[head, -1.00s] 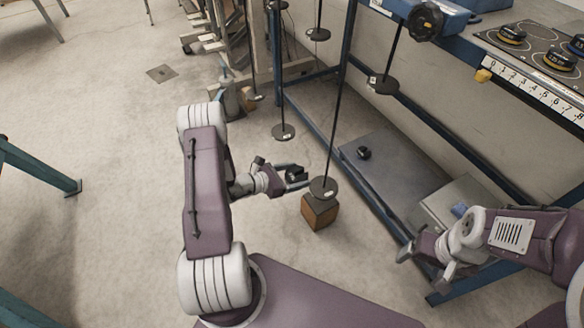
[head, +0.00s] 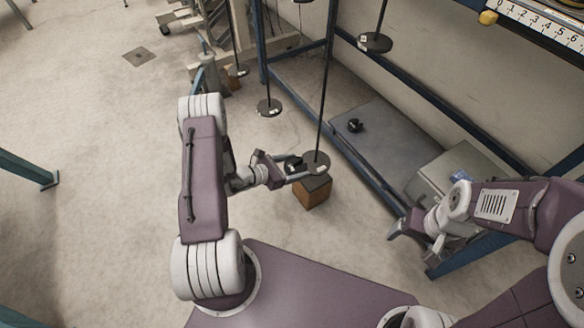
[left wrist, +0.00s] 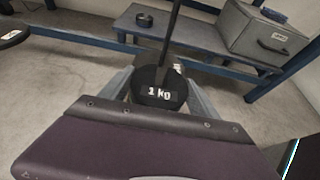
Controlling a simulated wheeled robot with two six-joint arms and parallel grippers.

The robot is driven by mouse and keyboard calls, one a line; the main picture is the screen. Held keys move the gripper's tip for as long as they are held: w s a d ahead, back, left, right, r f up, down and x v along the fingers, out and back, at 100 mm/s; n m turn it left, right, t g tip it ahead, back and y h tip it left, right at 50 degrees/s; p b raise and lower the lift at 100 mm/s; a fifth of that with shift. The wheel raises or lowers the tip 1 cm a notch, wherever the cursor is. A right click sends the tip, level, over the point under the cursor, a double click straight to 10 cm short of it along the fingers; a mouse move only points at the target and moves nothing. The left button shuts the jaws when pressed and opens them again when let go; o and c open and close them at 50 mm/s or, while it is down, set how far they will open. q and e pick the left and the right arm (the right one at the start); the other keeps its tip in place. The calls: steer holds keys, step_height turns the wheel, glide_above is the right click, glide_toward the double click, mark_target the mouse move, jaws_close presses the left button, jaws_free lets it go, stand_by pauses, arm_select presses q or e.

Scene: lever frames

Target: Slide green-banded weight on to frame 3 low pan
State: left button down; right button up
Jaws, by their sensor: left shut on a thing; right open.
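My left gripper (head: 303,169) is shut on a small black weight (head: 293,163). I cannot tell whether weight and pan touch. The rod (left wrist: 172,38) rises just behind the weight in the left wrist view. No frame number is readable. My right gripper (head: 410,233) is open and empty at the right.
A wooden block (head: 313,194) stands on the floor under the pan. Other hanging pans are at the upper left (head: 270,107) and upper right (head: 375,42).

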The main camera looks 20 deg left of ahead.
mark_target(315, 162)
arm_select(q)
steer(key=shift+w+d+r, duration=0.15)
steer(key=shift+w+d, duration=0.8)
steer(key=shift+w, duration=0.3)
steer(key=shift+w+d, duration=0.1)
steer(key=shift+w, duration=0.05)
steer(key=shift+w+d, duration=0.15)
steer(key=shift+w+d+b, duration=0.4)
steer(key=shift+w+d, duration=0.35)
steer(key=shift+w, duration=0.2)
steer(key=shift+w+d, duration=0.65)
steer(key=shift+w, duration=0.2)
stand_by(0.5)
steer(key=shift+f+b, duration=0.45)
stand_by(0.4)
